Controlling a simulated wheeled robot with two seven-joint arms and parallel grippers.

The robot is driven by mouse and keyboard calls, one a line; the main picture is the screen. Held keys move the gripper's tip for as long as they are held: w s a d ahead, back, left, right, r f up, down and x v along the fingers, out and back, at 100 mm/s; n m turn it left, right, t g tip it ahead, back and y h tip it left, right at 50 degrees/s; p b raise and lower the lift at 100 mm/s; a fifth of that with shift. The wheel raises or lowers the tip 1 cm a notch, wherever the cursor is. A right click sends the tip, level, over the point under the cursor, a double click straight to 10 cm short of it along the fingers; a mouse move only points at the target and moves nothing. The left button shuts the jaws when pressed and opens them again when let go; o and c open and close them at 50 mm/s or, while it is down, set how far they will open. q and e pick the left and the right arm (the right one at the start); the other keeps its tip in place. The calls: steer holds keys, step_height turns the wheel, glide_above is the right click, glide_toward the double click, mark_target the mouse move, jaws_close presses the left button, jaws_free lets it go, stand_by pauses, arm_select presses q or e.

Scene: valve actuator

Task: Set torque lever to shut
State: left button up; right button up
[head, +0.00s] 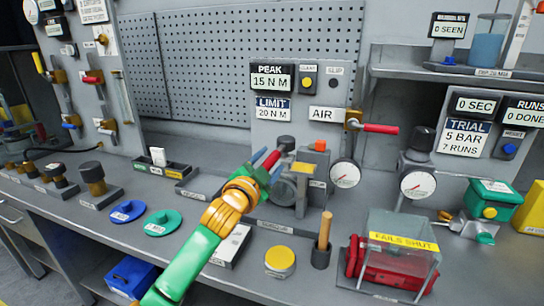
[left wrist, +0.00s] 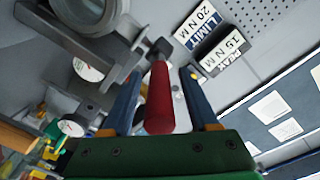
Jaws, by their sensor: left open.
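The torque lever has a red grip (head: 271,159) with a dark end (head: 286,143) above it in the head view. It stands at the grey torque rig (head: 302,183), below the PEAK 15 N M and LIMIT 20 N M displays (head: 272,94). My left gripper (head: 267,163) is open, with its blue fingers around the grip. In the left wrist view the red grip (left wrist: 158,102) lies between the two fingers (left wrist: 161,76), with a gap visible on the right side; contact on the left is unclear. The gripper partly hides the rig in the head view. My right gripper is not in view.
An AIR lever (head: 380,128) with a red handle sticks out right of the panel. Gauges (head: 345,173), a wooden-handled tool in a holder (head: 324,232), a yellow-topped can (head: 280,262) and a clear FAILS SHUT box (head: 400,240) stand nearby. Blue and green discs (head: 162,222) lie left of my arm.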

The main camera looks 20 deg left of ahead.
arm_select(q)
steer(key=shift+w+d, duration=0.1)
steer(key=shift+w, duration=0.75)
steer(key=shift+s, duration=0.1)
jaws_close()
stand_by(0.7)
